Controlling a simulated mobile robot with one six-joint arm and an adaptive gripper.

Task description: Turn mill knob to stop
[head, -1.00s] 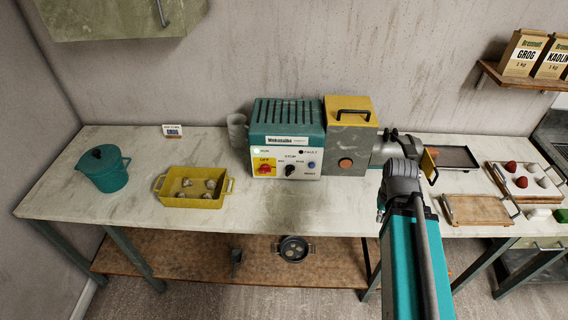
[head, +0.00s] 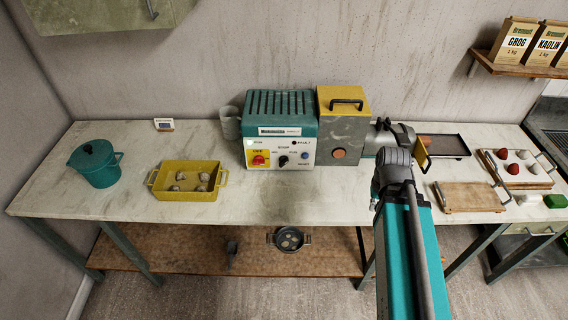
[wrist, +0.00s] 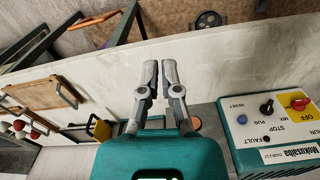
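The mill's teal control box (head: 281,103) stands at the back of the bench with a white front panel. Its black knob (head: 283,161) sits below the STOP label and also shows in the wrist view (wrist: 267,107), between MIX and PUG; its exact pointing is too small to tell. A red switch on yellow (head: 259,160) is left of it and a blue reset button (head: 305,155) right. My gripper (wrist: 161,62) is empty, its two fingers slightly apart, over the bench and away from the knob. In the head view my arm hides the fingers.
A grey mill body with yellow lid (head: 343,101) adjoins the box's right side. A yellow tub (head: 187,194) and teal pot (head: 97,165) stand left. A wooden board (head: 470,197) lies right. The bench before the panel is clear.

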